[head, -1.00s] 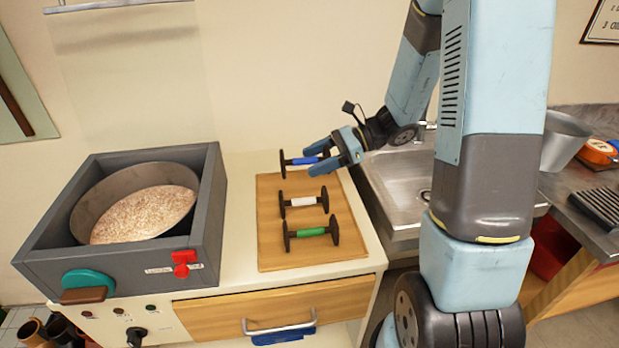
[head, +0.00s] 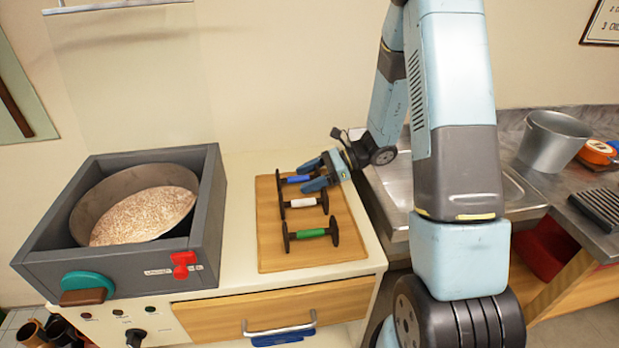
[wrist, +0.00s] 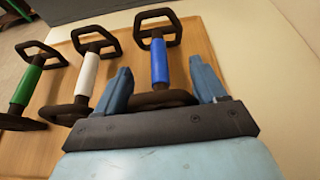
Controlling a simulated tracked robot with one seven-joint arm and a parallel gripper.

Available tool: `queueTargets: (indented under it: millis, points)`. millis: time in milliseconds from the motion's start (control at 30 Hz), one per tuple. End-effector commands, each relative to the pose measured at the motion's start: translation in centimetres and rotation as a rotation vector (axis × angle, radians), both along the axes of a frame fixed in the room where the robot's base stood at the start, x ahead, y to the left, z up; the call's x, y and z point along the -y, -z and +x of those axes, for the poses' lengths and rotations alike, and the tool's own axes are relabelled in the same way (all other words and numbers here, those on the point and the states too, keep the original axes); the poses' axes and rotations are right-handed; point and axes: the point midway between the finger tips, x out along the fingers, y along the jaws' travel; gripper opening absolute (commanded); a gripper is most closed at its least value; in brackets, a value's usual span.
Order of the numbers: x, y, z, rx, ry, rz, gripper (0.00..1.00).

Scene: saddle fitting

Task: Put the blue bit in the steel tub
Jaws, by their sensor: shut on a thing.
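The blue bit (head: 299,179) has a blue bar with black ends and is near the back of the wooden board in the head view. My gripper (head: 309,174) is at its right end. I cannot tell whether the bit touches the board. The steel tub (head: 553,143), a grey metal bucket, stands on the right counter beyond the sink; its inside is mostly hidden.
A white bit (head: 309,201) and a green bit (head: 311,233) lie close by on the wooden board (head: 300,258). The sink (head: 518,192) lies between the board and tub, partly behind my arm. An orange object (head: 597,152) is beside the tub. A grey box (head: 214,200) holds a grain-filled pan.

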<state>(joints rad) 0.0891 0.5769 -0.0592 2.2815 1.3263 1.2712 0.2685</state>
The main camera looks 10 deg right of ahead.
Motion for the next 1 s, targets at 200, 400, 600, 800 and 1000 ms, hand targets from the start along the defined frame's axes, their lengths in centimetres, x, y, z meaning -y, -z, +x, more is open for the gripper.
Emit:
queueTargets:
  millis: [200,400,600,800,1000]
  points:
    - [0.0,0.1,0.0,0.001,0.001,0.0,0.2]
    - [0.0,0.3,0.0,0.0,0.001,0.0,0.76]
    - [0.0,0.3,0.0,0.001,0.0,-0.001,0.81]
    - [0.2,0.0,0.0,0.002,0.0,-0.001,0.81]
    - [2.8,-1.1,0.1,0.002,0.003,-0.001,0.81]
